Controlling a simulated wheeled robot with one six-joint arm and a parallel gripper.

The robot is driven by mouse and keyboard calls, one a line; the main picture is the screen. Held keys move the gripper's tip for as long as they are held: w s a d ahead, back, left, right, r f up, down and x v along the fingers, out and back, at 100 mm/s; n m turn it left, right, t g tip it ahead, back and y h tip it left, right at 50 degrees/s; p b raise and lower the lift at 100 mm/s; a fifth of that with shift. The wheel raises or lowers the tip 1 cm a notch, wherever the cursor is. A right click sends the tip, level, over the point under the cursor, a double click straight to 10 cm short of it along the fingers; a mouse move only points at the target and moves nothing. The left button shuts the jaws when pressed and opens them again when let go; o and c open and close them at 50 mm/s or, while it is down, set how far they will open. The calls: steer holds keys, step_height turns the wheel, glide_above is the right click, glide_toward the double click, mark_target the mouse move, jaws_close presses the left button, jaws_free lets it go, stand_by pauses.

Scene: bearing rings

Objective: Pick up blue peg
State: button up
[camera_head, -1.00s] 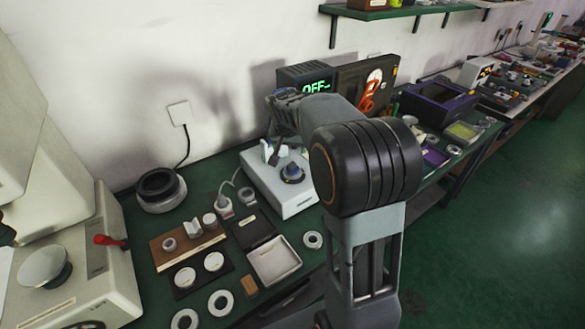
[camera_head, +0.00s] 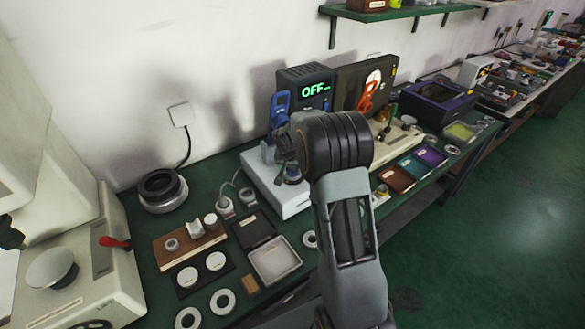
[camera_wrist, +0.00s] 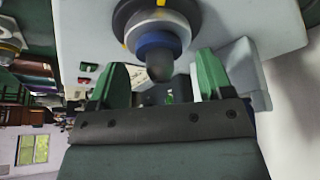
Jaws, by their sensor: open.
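The blue peg (camera_wrist: 157,44) has a blue band and a rounded grey tip. In the wrist view it stands at the top middle, in a dark round mount with a yellow mark on a pale housing. My gripper (camera_wrist: 162,70) is open, with a green finger on either side of the view below the peg. The peg's tip shows in the gap between the fingers, and contact cannot be told. In the head view my gripper is over the white device (camera_head: 262,178), largely hidden by my arm. The peg is barely visible there.
A blue clamp-like handle (camera_head: 280,108) stands behind my wrist, beside the box with the green OFF display (camera_head: 305,88). Rings and the pale square tray (camera_head: 275,262) lie on the bench in front. Coloured trays (camera_head: 412,165) lie to the right.

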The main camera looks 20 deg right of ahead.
steer(key=shift+w+d+f, duration=0.1)
steer(key=shift+w+f, duration=0.05)
steer(key=shift+f, duration=0.25)
steer(key=c, duration=1)
steer(key=shift+r, duration=0.1)
steer(key=shift+c, duration=0.5)
